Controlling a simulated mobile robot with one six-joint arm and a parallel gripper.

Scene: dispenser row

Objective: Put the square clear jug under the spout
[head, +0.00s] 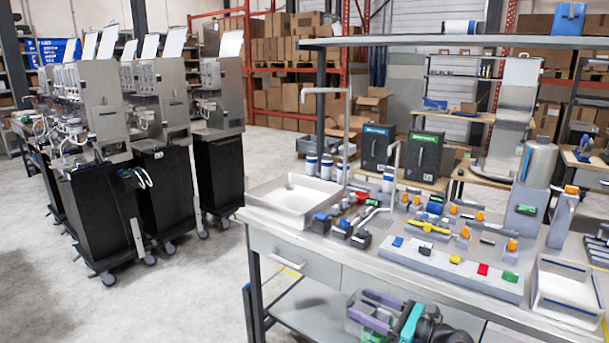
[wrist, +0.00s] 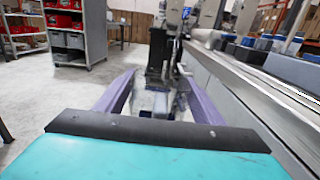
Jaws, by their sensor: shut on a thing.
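My gripper (head: 357,303) is at the bottom of the head view, in front of the workbench and low against its front. Its purple fingers are shut on a clear, see-through vessel (head: 372,309), which looks like the square clear jug. In the wrist view the jug (wrist: 155,103) shows between the two purple fingers, blurred and hard to make out against the background. A grey pipe with a bent top, which looks like a spout (head: 325,91), rises at the back left of the bench. A second bent pipe (head: 393,160) stands to its right. I cannot tell which is meant.
The workbench (head: 400,275) carries a white tray (head: 295,203) at left, another tray (head: 566,290) at right, and many small coloured fittings between. Two black boxes (head: 424,158) stand behind. Black dispenser cabinets (head: 105,215) stand at left. The floor (head: 190,290) between is clear.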

